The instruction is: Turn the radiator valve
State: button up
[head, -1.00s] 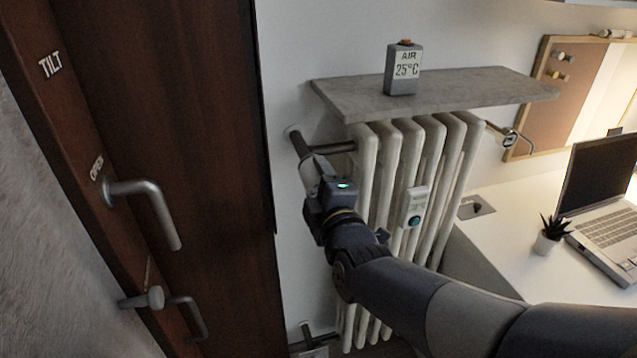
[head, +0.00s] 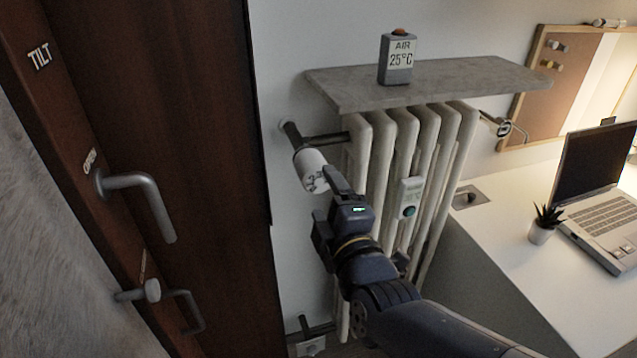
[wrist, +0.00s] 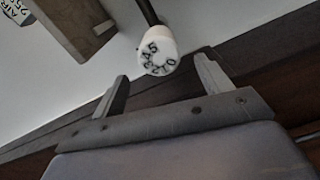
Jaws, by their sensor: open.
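The radiator valve (head: 311,170) is a white cylindrical knob on a dark pipe at the upper left of the white radiator (head: 372,165). In the wrist view the knob (wrist: 157,52) shows its end face with black digits. My gripper (head: 334,186) is just below and right of the knob in the head view. In the wrist view its two fingers (wrist: 161,84) are spread apart and empty, with the knob beyond the tips, between their lines. The knob appears clear of both fingers.
A grey shelf (head: 440,82) above the radiator carries a small box reading AIR 25°C (head: 397,60). A heat meter (head: 409,198) sits on the radiator ribs. A dark door with a metal handle (head: 140,190) is at left. A desk with a laptop (head: 600,190) is at right.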

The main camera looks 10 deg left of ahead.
aim_at(317, 182)
jog(key=shift+v, duration=1.65)
jog(key=shift+a, duration=0.1)
jog(key=shift+x, duration=5.4)
